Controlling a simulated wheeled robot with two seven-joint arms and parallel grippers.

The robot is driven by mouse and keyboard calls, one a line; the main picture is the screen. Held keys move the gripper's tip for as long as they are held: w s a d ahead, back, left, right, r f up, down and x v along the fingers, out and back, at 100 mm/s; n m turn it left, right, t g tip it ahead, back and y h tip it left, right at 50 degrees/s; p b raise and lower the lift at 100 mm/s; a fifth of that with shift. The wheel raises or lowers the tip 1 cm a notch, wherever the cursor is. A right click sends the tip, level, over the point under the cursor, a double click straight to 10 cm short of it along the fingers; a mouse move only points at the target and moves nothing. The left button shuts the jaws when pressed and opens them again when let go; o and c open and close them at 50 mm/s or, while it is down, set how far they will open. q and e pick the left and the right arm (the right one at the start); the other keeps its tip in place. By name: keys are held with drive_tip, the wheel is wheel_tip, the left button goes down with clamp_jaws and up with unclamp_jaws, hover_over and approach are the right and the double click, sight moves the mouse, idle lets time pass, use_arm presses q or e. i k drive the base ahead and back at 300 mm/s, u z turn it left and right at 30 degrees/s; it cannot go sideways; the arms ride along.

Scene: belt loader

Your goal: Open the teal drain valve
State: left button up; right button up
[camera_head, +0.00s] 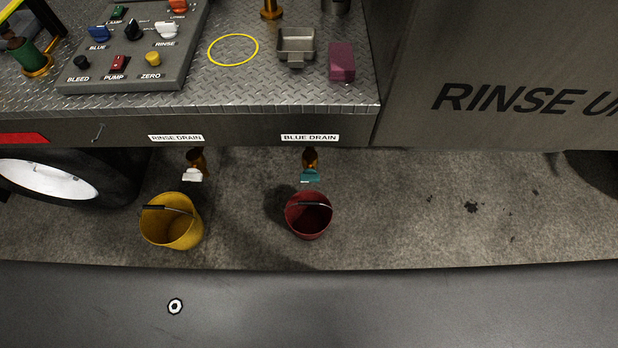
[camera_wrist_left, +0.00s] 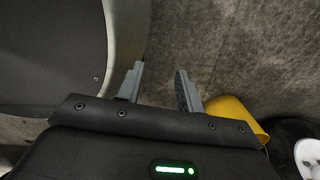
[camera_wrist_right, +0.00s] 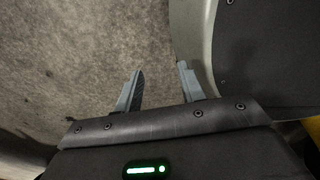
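The teal drain valve handle (camera_head: 310,176) hangs on a brass fitting under the "BLUE DRAIN" label (camera_head: 310,138) in the head view. A red bucket (camera_head: 308,216) with a dark-gripped handle stands on the ground below it. Neither of my grippers shows in the head view. My left gripper (camera_wrist_left: 160,85) is open and empty in its wrist view, above the ground, with part of the yellow bucket to its right. My right gripper (camera_wrist_right: 160,85) is open and empty in its wrist view, over bare ground. The teal handle shows in neither wrist view.
A white drain handle (camera_head: 192,175) hangs under "RINSE DRAIN", above a yellow bucket (camera_head: 172,222). The metal deck (camera_head: 250,98) overhangs both drains and carries a control panel (camera_head: 130,75), a grey tray (camera_head: 296,45) and a maroon block (camera_head: 341,62). A wheel (camera_head: 50,182) stands at left.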

sight(309, 175)
drive_tip(key=u, duration=0.9)
drive_tip(key=k, duration=1.35)
drive_tip(key=z, duration=1.55)
drive_tip(key=i, duration=0.5)
